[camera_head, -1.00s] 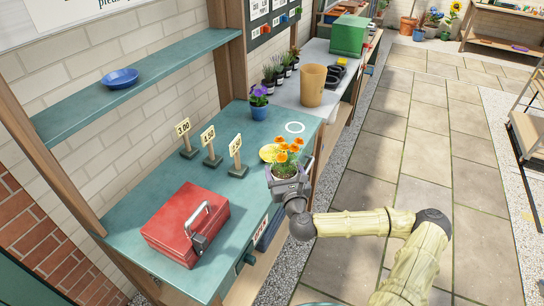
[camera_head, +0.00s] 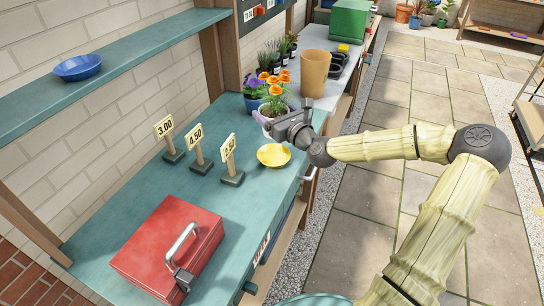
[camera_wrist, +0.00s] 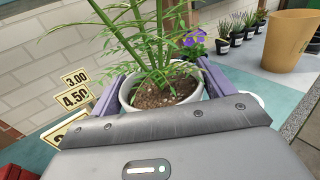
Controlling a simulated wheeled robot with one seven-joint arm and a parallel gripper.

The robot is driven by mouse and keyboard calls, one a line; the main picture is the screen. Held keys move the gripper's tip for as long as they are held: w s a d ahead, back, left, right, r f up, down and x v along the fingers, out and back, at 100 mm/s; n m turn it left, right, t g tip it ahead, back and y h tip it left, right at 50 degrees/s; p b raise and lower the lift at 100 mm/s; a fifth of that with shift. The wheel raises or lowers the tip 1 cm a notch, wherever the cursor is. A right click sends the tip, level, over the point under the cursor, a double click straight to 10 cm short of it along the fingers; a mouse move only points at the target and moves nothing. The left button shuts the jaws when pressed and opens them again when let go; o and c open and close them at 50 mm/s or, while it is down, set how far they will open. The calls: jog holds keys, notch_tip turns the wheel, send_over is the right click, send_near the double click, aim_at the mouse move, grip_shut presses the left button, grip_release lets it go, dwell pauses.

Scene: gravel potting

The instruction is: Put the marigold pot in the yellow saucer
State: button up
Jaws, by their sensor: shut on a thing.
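The marigold pot (camera_head: 271,116) has orange flowers and a pale pot with dark soil. My gripper (camera_head: 274,126) is shut on it, with a purple finger on each side of the pot in the wrist view (camera_wrist: 165,98). The marigold is upright, over the bench beyond the yellow saucer. The yellow saucer (camera_head: 274,155) lies empty on the teal bench, on the near side of my gripper. The saucer does not show in the wrist view. Whether the pot touches the bench cannot be told.
A blue pot with purple flowers (camera_head: 253,102) stands just behind the marigold. Price signs (camera_head: 198,150) stand left of the saucer. A red toolbox (camera_head: 172,248) sits at the near end. A tan pot (camera_head: 314,73) and several small potted plants stand farther back.

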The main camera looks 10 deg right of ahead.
jog(key=shift+s+r, duration=0.1)
jog(key=shift+r, duration=0.05)
send_over(273, 158)
jog(key=shift+d+f, duration=0.1)
jog(key=shift+f, duration=3.05)
jog(key=shift+f+b, duration=0.35)
jog(key=shift+f, duration=1.5)
jog(key=shift+f, duration=0.4)
jog(key=o, duration=1.2)
jog(key=shift+o, duration=0.2)
